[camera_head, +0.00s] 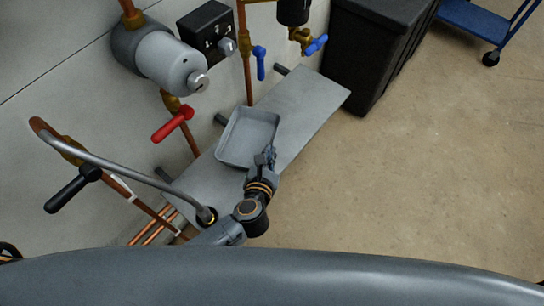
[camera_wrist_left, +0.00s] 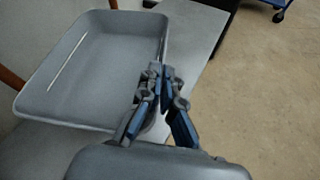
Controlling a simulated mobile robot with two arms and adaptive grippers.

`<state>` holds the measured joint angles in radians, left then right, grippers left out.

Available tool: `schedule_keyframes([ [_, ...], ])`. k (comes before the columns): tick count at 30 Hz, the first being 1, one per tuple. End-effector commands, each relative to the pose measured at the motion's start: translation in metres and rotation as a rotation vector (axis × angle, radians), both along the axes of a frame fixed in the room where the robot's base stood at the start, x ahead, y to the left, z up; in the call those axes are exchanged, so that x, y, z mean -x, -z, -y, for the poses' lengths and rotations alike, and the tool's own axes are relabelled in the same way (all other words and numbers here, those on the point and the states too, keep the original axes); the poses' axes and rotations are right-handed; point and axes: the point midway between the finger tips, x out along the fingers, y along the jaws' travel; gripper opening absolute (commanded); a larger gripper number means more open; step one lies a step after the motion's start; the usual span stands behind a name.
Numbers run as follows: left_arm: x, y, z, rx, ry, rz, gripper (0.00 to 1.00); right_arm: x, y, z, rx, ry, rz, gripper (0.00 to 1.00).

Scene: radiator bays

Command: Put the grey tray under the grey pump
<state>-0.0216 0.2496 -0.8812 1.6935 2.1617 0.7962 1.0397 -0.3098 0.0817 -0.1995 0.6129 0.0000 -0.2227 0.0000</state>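The grey tray (camera_head: 247,136) is a shallow, empty rectangular pan over the grey shelf (camera_head: 309,98). I cannot tell whether it rests on the shelf or is held just above it. The grey pump (camera_head: 171,62), a cylinder with a dark collar, is on the wall up and left of the tray. My left gripper (camera_head: 267,158) is at the tray's near right rim. In the left wrist view my left gripper (camera_wrist_left: 161,76) has its fingertips close together on the rim of the tray (camera_wrist_left: 95,65). My right gripper is not in view.
A red-handled valve (camera_head: 174,124) hangs below the pump. A bent grey pipe (camera_head: 130,172) and a black-handled valve (camera_head: 73,189) stand out at left. A blue-handled valve (camera_head: 260,62) is behind the tray. A black bin (camera_head: 371,50) stands beyond the shelf. The floor at right is clear.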

Motion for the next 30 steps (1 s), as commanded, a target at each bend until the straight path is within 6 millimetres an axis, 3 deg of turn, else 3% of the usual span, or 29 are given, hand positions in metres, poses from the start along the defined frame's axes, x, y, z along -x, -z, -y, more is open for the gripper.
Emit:
schedule_keyframes([
  [3, -0.012, 0.014, 0.005, 0.001, 0.002, 0.003, 0.0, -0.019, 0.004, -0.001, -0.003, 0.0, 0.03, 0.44],
  [6, -0.016, 0.019, 0.007, 0.0, 0.002, 0.004, 0.0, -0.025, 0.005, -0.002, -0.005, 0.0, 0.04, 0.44],
  [15, -0.021, 0.054, 0.008, 0.0, 0.001, 0.004, 0.0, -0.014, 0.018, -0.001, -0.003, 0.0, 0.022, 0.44],
  [27, -0.021, 0.059, 0.008, 0.002, 0.001, 0.004, 0.0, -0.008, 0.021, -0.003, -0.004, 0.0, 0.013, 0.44],
  [30, -0.02, 0.058, 0.008, 0.002, 0.001, 0.001, 0.19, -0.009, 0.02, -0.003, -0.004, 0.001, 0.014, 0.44],
])
